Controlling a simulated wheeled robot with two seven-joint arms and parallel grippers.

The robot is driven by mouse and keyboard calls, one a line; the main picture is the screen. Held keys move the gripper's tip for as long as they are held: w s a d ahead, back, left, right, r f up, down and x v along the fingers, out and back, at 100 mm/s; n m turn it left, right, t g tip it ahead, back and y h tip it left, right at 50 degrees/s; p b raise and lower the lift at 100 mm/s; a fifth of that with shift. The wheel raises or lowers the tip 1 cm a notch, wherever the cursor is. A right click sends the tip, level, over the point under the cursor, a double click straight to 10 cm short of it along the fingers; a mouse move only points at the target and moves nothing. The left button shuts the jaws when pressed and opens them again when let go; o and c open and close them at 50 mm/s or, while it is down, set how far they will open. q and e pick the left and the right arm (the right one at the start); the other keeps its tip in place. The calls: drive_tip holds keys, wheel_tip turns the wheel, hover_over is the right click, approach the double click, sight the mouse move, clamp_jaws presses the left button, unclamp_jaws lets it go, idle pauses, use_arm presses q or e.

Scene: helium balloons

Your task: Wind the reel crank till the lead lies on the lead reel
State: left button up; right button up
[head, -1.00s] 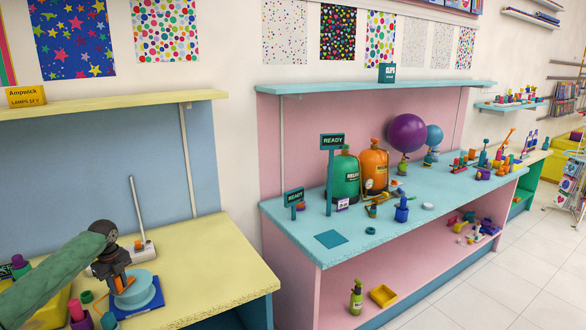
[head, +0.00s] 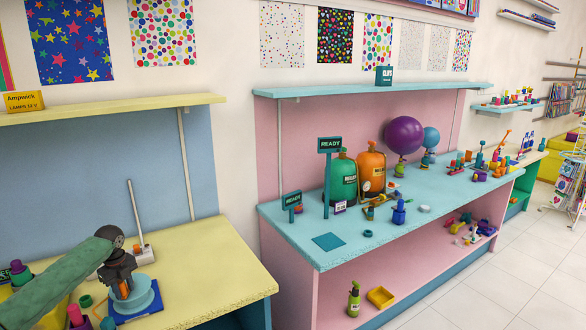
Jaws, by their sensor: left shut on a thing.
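The lead reel (head: 151,298) is a light blue round spool on a dark blue base (head: 150,315) on the yellow counter at the lower left. My left gripper (head: 123,291) comes down over its left side, pointing downward. It is shut on the orange reel crank (head: 122,288), which shows only in part between the dark fingers. The gripper and forearm hide part of the reel. I cannot make out the lead itself. My right gripper is not in view.
A white block with a tall grey rod (head: 137,218) stands just behind the reel. A pink-and-purple item (head: 76,317) and a green ring (head: 86,300) sit left of it. The yellow counter (head: 215,265) is clear to the right. A turquoise counter (head: 290,229) stands beyond a gap.

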use_arm(q)
drive_tip(key=shift+w+d, duration=0.1)
drive_tip(key=shift+w, duration=0.05)
drive_tip(key=shift+c, duration=0.7)
drive_tip(key=shift+d+r, duration=0.1)
drive_tip(key=shift+d, duration=0.05)
drive_tip(key=shift+w+d, duration=0.15)
drive_tip(key=shift+d, duration=0.05)
drive_tip(key=shift+w+d, duration=0.15)
drive_tip(key=shift+d, duration=0.05)
drive_tip(key=shift+d+p, duration=0.1)
drive_tip(key=shift+p, duration=0.2)
drive_tip(key=shift+w+d, duration=0.25)
drive_tip(key=shift+d, duration=0.05)
drive_tip(key=shift+w+d, duration=0.1)
